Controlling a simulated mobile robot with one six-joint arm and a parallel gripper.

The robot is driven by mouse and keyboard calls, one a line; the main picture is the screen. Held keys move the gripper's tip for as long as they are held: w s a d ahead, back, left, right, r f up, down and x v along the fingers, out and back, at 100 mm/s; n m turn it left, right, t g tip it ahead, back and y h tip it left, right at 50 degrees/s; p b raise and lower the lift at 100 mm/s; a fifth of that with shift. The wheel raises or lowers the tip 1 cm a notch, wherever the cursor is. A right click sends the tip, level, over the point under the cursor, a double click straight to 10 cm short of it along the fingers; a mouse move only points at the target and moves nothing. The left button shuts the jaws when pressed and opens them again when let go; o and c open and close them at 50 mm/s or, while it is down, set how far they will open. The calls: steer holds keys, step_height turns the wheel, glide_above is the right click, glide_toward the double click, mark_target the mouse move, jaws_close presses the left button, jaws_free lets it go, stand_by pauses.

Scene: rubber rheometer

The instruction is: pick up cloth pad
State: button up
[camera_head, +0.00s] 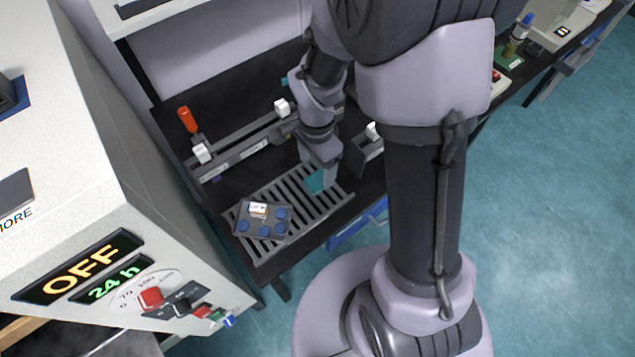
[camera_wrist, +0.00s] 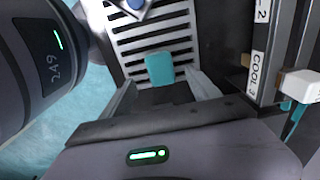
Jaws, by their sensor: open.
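The cloth pad (camera_wrist: 159,69) is a small teal rectangle lying on a slatted grey rack. In the wrist view it sits between and just ahead of my gripper's two fingers (camera_wrist: 163,98), which are spread apart with a gap on each side of it. In the head view the pad (camera_head: 317,181) shows at the right part of the rack, partly covered by my gripper (camera_head: 327,176) above it. My gripper is open and holds nothing.
The slatted rack (camera_head: 325,206) also bears a grey plate (camera_head: 264,229) with several blue round parts at its left. Behind it runs a rail with white clips (camera_head: 201,153) and a red-handled tool (camera_head: 187,119). An oven-like box reading OFF (camera_head: 85,268) stands at left.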

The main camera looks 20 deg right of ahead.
mark_target(318, 179)
step_height(318, 179, down, 6)
steer(key=b, duration=0.2)
steer(key=shift+w+d+r+b, duration=0.1)
steer(key=shift+d+b, duration=0.05)
steer(key=shift+b, duration=0.25)
steer(key=shift+r, duration=0.2)
steer(key=shift+c, duration=0.6)
steer(key=c, duration=1.3)
steer(key=shift+r, duration=0.1)
